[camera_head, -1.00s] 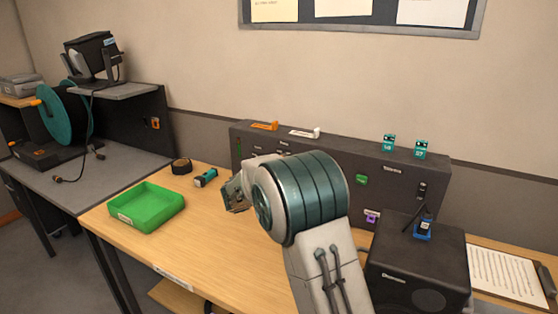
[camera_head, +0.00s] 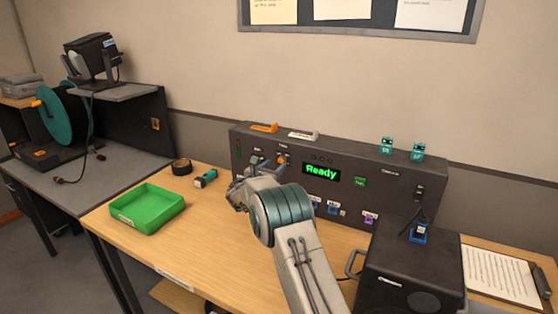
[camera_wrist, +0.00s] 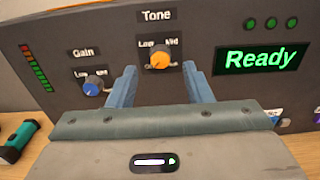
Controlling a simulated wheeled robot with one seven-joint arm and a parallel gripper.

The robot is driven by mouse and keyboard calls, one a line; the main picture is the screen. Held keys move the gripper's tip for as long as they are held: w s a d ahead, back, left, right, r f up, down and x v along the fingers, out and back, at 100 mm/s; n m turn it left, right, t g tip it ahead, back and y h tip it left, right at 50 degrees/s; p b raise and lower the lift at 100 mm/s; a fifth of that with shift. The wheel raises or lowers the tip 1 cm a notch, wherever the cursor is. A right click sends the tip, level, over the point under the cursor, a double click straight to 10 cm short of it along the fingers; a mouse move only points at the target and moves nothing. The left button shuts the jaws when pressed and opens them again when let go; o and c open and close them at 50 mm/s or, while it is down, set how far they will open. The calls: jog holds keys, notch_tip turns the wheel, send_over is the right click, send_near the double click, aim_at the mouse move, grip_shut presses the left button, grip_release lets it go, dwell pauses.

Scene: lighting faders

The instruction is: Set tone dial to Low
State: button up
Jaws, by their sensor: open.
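The tone dial (camera_wrist: 160,60) is an orange knob under the word Tone, with Low marked at its upper left and Mid at its upper right. It also shows on the grey console (camera_head: 400,193) in the head view (camera_head: 281,160). Its exact pointer setting is hard to make out. My gripper (camera_wrist: 160,80) is open, with one finger to either side of the dial in the wrist view. It is empty, and I cannot tell whether the fingers touch the knob. In the head view my gripper (camera_head: 264,166) is in front of the console's left part.
A blue gain dial (camera_wrist: 92,89) sits left of the left finger. A green display (camera_wrist: 260,58) reads Ready at the right. A green tray (camera_head: 147,207), a flashlight (camera_head: 206,178) and a tape roll (camera_head: 181,167) lie on the table. A black speaker (camera_head: 412,275) stands at the right.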

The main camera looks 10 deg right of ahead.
aim_at(281, 160)
jog(key=shift+p+x, duration=0.4)
jog(key=shift+x, duration=1.7)
jog(key=c, duration=1)
